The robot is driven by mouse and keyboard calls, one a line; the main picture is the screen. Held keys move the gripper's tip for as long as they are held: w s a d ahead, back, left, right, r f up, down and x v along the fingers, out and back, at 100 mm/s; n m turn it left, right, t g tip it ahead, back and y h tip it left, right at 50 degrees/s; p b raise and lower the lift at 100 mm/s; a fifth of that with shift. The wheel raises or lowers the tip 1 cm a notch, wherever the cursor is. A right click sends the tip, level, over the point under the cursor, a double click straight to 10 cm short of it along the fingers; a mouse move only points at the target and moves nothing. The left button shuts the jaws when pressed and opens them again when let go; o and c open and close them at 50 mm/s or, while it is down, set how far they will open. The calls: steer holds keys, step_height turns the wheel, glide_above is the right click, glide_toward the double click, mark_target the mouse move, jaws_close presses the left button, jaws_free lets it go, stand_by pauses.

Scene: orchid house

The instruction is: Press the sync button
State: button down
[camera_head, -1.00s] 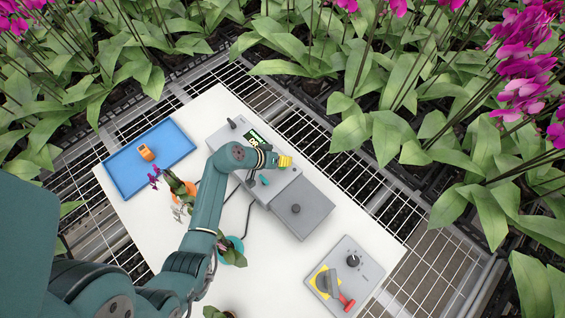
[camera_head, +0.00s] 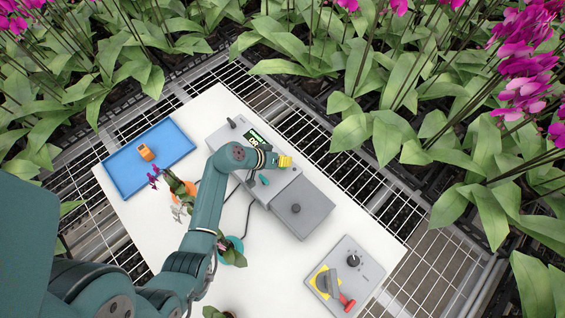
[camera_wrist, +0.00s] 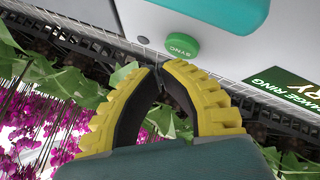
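The round green sync button (camera_wrist: 182,45), lettered SYNC, sits on the grey face of a device in the wrist view. The same grey device (camera_head: 220,133) stands on the white table in the head view, where my arm hides the button. My gripper (camera_wrist: 159,69) has yellow ribbed fingers with dark inner pads. Its tips come together just below the button in the wrist picture, with nothing held between them. Whether they touch the button I cannot tell. In the head view my gripper (camera_head: 285,162) is over the device's far side.
A teal part (camera_wrist: 215,10) lies beside the button. A lit display (camera_wrist: 290,90) is at right. A blue tray (camera_head: 125,180) holds an orange item. A grey box with a dial (camera_head: 353,260) and red-handled switch stands front right. Potted orchids stand near my arm.

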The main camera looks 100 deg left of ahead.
steer(key=shift+f+b, duration=0.4)
steer(key=shift+f, duration=0.25)
stand_by(0.5)
steer(key=shift+r+p, duration=0.8)
steer(key=shift+r, duration=0.05)
step_height(320, 180, up, 5)
steer(key=p, duration=0.4)
steer(key=shift+r+p, duration=0.1)
steer(key=shift+p, duration=0.2)
stand_by(0.5)
